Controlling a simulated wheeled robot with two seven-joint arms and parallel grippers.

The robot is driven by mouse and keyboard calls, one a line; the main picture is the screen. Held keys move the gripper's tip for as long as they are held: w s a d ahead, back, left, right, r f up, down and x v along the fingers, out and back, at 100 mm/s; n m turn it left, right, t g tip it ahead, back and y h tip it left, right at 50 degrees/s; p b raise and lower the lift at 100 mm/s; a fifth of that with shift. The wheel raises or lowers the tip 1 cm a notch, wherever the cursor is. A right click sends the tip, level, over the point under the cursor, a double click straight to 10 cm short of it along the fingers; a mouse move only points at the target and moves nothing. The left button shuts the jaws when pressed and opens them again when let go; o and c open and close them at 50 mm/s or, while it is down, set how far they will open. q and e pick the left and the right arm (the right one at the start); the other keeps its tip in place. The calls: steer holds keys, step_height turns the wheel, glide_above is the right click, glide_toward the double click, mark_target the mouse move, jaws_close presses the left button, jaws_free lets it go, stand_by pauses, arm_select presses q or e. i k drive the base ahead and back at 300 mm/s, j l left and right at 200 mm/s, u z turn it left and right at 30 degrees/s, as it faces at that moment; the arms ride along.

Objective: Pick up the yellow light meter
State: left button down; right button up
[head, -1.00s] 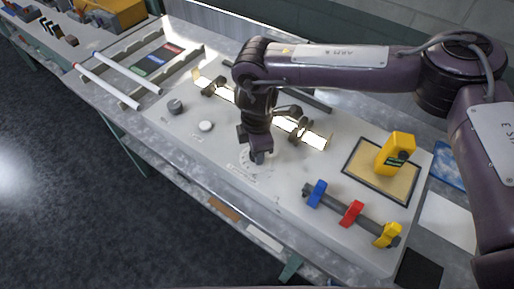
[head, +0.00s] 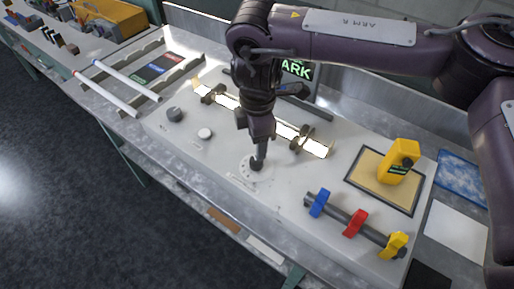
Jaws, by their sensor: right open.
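The yellow light meter (head: 398,164) stands upright on a tan pad with a dark frame (head: 360,179), at the right of the white bench panel. It has a dark round part near its top and a dark label on its front. My right gripper (head: 257,163) points down over the round marked dial on the panel, well to the left of the meter. It is open, and I see nothing held in it; its fingers look narrow from here. My left gripper is not in view.
A rail with blue (head: 319,203), red (head: 355,223) and yellow (head: 395,245) clips lies in front of the pad. A bright glowing tube (head: 314,147) in holders runs behind my gripper. Two knobs (head: 174,114) sit left. A rack with white tubes (head: 108,93) stands at far left.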

mark_target(390, 171)
steer(key=k, duration=1)
